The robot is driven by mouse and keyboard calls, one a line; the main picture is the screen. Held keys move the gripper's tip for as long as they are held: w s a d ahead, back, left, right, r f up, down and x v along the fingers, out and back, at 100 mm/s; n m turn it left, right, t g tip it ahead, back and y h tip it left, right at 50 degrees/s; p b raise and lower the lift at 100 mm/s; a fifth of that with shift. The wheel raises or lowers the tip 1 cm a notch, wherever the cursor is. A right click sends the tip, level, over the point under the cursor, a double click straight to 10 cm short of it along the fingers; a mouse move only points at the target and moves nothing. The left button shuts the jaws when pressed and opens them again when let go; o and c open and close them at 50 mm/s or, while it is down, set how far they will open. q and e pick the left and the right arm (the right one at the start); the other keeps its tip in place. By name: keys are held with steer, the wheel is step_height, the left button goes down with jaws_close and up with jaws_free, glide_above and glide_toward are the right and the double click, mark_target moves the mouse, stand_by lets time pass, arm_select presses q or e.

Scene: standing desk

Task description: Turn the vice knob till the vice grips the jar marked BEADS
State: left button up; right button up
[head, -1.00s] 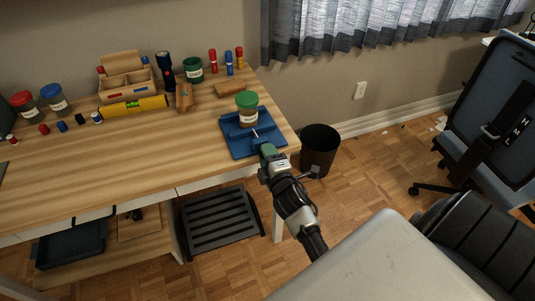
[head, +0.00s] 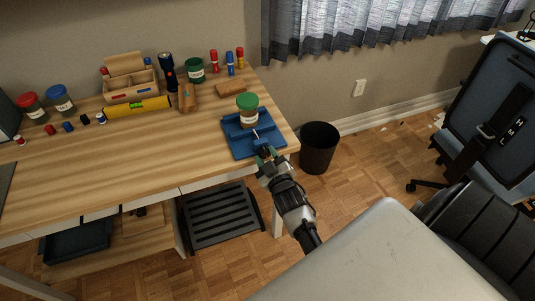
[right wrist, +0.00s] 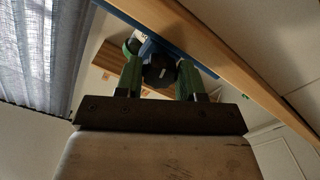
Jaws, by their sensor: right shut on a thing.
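The green-lidded jar (head: 247,112) stands upright in the blue vice (head: 236,148) at the desk's right front corner. Its label is too small to read in the head view. The vice's dark knob (head: 264,150) faces the front edge. My right gripper (head: 267,156) is at this knob. In the right wrist view, the green fingers of this gripper (right wrist: 158,78) are on either side of the black knob (right wrist: 158,70), shut on it. The blue vice edge (right wrist: 187,56) shows behind it. I cannot tell how closely the jaws touch the jar. My left gripper is out of view.
A wooden block (head: 231,90) lies behind the vice. A black bin (head: 319,147) stands right of the desk. The desk's middle is clear.

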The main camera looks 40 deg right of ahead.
steer(key=m+p, duration=0.1)
steer(key=m, duration=0.4)
steer(key=shift+f+p, duration=0.1)
steer(key=shift+p, duration=0.2)
steer(key=shift+a, duration=0.1)
stand_by(0.3)
steer(key=o, duration=0.9)
steer(key=v, duration=1.1)
steer(key=shift+w, duration=0.1)
